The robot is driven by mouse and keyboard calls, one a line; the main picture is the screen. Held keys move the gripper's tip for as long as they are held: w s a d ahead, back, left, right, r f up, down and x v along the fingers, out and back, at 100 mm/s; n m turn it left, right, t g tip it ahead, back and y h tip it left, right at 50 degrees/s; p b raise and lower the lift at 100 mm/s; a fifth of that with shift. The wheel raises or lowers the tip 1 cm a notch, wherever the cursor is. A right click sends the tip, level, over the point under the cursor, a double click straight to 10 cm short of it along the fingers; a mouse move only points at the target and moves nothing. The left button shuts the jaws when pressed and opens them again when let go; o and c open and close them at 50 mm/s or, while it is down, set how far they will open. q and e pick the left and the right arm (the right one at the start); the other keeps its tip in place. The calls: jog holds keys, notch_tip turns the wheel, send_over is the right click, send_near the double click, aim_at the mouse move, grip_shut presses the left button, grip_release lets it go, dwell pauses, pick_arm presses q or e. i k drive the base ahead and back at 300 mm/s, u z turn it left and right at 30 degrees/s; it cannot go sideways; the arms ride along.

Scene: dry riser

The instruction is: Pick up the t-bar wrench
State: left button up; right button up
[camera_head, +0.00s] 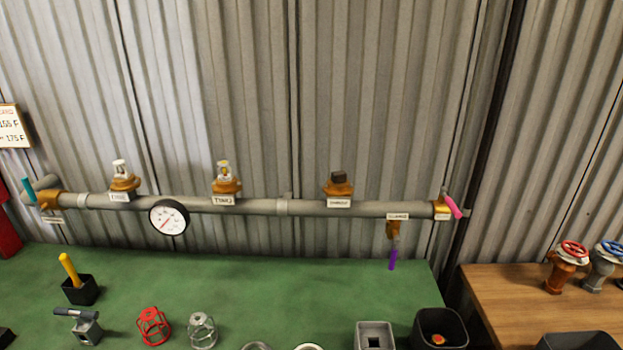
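What looks like the t-bar wrench (76,313) is at the lower left of the green bench top. Its dark crossbar lies roughly level above a grey block-shaped holder (87,332). Its shank is mostly hidden, so I cannot tell how deep it sits. Neither of my grippers is in view, and nothing touches the wrench.
A black cup (82,292) with a yellow handle (68,268) stands behind it. A red cage (152,326) and a grey cage (202,330) stand to its right. A grey pipe (255,207) with valves and a gauge (169,218) runs along the back. The bench middle (300,290) is clear.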

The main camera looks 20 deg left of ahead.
aim_at(87, 327)
jog(key=u, duration=2.1)
